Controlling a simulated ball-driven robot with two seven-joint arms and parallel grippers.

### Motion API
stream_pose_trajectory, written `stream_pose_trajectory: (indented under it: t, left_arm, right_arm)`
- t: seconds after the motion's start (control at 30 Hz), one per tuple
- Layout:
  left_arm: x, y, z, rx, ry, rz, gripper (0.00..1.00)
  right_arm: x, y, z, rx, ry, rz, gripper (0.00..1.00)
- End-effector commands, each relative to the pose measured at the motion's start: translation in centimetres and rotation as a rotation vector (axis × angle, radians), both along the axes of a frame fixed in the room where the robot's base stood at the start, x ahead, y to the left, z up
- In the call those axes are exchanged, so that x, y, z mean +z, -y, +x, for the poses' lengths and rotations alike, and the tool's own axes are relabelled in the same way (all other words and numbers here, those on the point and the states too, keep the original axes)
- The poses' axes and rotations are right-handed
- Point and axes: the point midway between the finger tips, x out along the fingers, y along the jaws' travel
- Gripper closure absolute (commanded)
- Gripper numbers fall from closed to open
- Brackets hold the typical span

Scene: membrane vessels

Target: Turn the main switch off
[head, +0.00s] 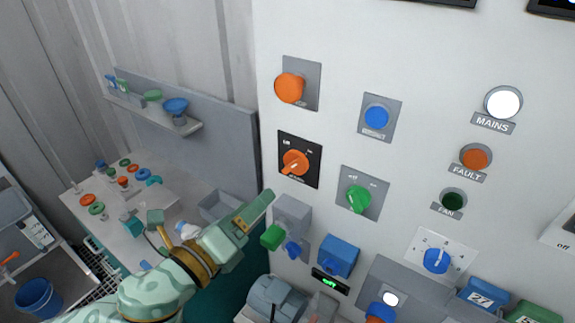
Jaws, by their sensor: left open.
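The control panel (420,60) is a white upright face. An orange rotary knob (295,163) on a black plate with small lettering looks like the main switch; "off" seems marked at its upper left and "on" at its right. The knob looks tilted, but I cannot tell which mark it points to. The round MAINS lamp (503,102) is bright white. My left gripper (262,208) is open and empty, below and left of the orange knob and apart from it. It is close in front of the grey box with green and blue parts. My right gripper is not in view.
A larger orange knob (289,87) is above, a blue button (377,117) and a green selector (359,198) to the right. A grey box (292,214) and a blue box (339,255) jut out below. A bench (165,200) with small parts stands left.

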Motion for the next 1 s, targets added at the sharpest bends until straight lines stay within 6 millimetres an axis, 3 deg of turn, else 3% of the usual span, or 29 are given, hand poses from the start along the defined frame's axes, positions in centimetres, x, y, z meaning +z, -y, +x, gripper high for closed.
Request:
stream_pose_trajectory:
  t: [0.2, 0.4, 0.6, 0.87, 0.9, 1.0]
  left_arm:
    - [0.3, 3.3, 4.9, 0.001, 0.002, -0.001, 0.29]
    - [0.1, 5.4, 8.1, 0.0, -0.001, -0.001, 0.29]
    - [0.1, 6.3, 9.5, 0.001, -0.001, 0.0, 0.29]
    - [0.0, 6.5, 9.7, 0.001, -0.001, 0.0, 0.29]
    - [0.0, 6.5, 9.7, 0.001, -0.002, -0.001, 0.32]
    - [0.0, 6.4, 9.7, 0.001, -0.002, -0.001, 0.6]
  right_arm:
    - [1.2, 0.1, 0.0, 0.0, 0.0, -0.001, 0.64]
    - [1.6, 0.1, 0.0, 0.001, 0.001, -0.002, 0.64]
    - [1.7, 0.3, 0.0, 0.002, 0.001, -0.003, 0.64]
    - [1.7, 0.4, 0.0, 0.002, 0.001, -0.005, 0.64]
    - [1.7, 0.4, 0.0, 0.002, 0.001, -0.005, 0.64]
    - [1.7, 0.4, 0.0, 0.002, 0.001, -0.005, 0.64]
